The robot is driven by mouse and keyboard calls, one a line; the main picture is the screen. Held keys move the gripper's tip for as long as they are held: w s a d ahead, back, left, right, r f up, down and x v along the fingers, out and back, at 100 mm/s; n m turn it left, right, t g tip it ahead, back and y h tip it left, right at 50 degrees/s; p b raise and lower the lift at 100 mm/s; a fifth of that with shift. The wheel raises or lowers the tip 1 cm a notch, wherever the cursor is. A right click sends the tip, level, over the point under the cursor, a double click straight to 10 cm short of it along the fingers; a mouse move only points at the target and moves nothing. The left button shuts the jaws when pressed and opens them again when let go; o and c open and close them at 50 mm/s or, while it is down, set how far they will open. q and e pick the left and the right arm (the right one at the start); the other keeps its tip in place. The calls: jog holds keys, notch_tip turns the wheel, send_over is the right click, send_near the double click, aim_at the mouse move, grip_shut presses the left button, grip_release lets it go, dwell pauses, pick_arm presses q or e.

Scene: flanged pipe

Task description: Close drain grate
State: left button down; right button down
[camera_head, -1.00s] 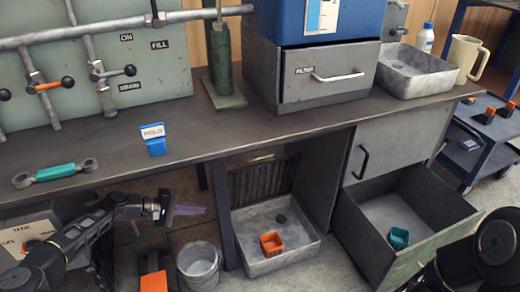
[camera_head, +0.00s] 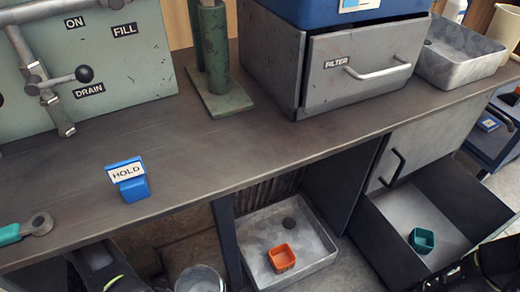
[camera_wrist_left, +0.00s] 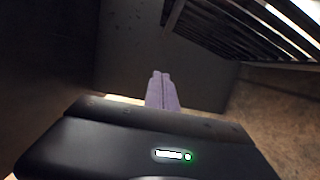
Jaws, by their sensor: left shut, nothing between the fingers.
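The drain grate (camera_head: 268,192) is a dark slatted panel standing upright behind the grey basin (camera_head: 318,262) under the bench. Its upper part is hidden by the bench edge. The basin has a round dark drain hole (camera_head: 289,223) near its back. In the left wrist view, dark slats (camera_wrist_left: 250,30) cross the upper right. My left gripper (camera_wrist_left: 162,76) has its purple fingers shut with nothing between them, apart from the slats in the picture. It does not show in the head view, only part of my left arm. My right gripper is out of view.
An orange cup (camera_head: 282,258) sits in the basin. An open drawer (camera_head: 395,226) with a teal cup (camera_head: 422,241) is to the right. A metal bucket (camera_head: 200,280) stands left of the basin. A dark bench leg (camera_head: 226,235) is between them. A blue HOLD block (camera_head: 130,182) is on the bench.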

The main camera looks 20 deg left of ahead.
pick_arm(q)
jog(key=shift+d, duration=0.1)
jog(key=w+d+p, duration=0.3)
jog(key=d+p, duration=0.2)
jog(key=d, duration=0.6)
dwell(0.4)
jog(key=shift+d, duration=0.1)
jog(key=shift+s, duration=0.1)
